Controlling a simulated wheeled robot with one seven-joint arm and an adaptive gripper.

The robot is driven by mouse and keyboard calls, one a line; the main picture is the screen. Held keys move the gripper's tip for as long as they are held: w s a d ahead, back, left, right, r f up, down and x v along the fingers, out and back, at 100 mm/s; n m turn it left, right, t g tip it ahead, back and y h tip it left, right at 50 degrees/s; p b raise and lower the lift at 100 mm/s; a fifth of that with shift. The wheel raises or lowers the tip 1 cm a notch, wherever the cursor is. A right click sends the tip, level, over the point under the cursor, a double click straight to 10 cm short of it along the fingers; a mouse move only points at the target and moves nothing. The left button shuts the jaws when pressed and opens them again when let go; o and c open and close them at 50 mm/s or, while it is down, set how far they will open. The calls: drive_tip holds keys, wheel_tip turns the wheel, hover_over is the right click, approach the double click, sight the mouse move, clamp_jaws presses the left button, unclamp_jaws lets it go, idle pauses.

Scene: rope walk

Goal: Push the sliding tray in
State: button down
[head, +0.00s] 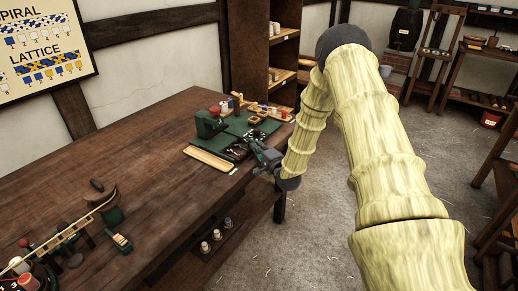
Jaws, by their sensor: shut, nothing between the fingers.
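My gripper (254,147) is low over the right edge of the long wooden table, shut, with nothing seen between its fingers. It is beside a green board (232,128) that carries a green block-like fixture (207,124) and small pale pieces. A dark shallow tray with small pieces (237,151) lies just left of my fingers, partly hidden by them. A long light-wood tray (209,159) lies along the board's near left edge. I cannot tell for sure which one slides, or whether my fingers touch the dark tray.
A light-wood rack with coloured pieces (268,112) is behind the board. Several spools (215,235) stand on the shelf below. A tall shelf (262,50) rises behind.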

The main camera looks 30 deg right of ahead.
sight(241, 138)
drive_tip(key=w+b, duration=0.1)
drive_tip(key=w, duration=0.1)
drive_tip(key=w+a+b, duration=0.1)
drive_tip(key=w, duration=0.1)
drive_tip(key=w+a+b, duration=0.1)
drive_tip(key=shift+w+a+f, duration=0.15)
drive_tip(key=shift+w+a, duration=0.05)
drive_tip(key=shift+w, duration=0.2)
drive_tip(key=shift+w+a, duration=0.1)
drive_tip(key=shift+w, duration=0.15)
